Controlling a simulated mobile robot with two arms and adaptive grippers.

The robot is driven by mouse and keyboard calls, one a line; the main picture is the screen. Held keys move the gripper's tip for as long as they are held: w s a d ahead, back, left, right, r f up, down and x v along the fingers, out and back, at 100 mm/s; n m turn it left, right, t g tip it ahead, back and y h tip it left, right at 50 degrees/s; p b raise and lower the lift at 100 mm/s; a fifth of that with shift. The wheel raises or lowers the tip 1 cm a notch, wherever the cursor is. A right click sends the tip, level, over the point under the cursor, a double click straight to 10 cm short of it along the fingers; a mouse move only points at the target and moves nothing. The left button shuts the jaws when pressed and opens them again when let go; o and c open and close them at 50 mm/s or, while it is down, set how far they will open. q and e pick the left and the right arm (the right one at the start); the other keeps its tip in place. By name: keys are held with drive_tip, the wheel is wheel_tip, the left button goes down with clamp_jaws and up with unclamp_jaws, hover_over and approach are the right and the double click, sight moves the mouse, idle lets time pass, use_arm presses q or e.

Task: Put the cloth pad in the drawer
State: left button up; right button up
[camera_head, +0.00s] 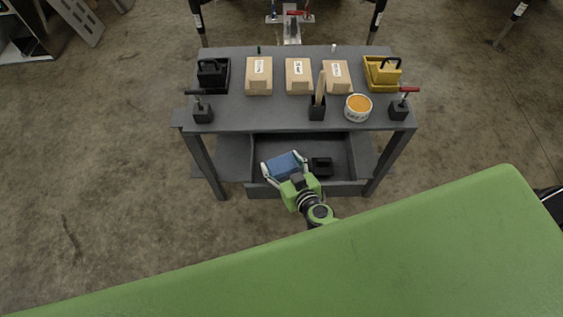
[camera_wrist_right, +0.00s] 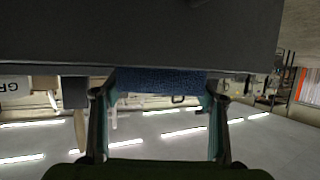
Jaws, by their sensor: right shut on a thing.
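The blue cloth pad (camera_head: 281,166) is held between the fingers of my right gripper (camera_head: 284,163), over the left part of the open drawer (camera_head: 340,150) as seen in the head view. In the right wrist view the pad (camera_wrist_right: 160,80) spans the gap between the fingers of my right gripper (camera_wrist_right: 160,98), below a dark grey surface. How high the pad is above the drawer floor, I cannot tell. The drawer sits under the grey workbench top (camera_head: 280,113). My left gripper is not in view.
A small black object (camera_head: 321,167) lies in the drawer, right of the pad. The bench top carries cardboard boxes (camera_head: 298,75), a black bin (camera_head: 213,75), a yellow bin (camera_head: 381,73), an orange-topped tub (camera_head: 358,106), a black holder (camera_head: 317,110) and clamps (camera_head: 203,112).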

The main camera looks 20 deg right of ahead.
sight(280, 160)
drive_tip(key=shift+f, duration=0.2)
drive_tip(key=o, duration=1.1)
drive_tip(key=shift+r, duration=0.1)
drive_tip(key=shift+r, duration=0.15)
drive_tip(key=p+v, duration=0.1)
drive_tip(key=v, duration=0.2)
drive_tip(key=shift+r+p, duration=0.35)
drive_tip(key=shift+r, duration=0.1)
drive_tip(key=a+v, duration=0.1)
drive_tip(key=v, duration=0.8)
drive_tip(key=shift+d+p, duration=0.45)
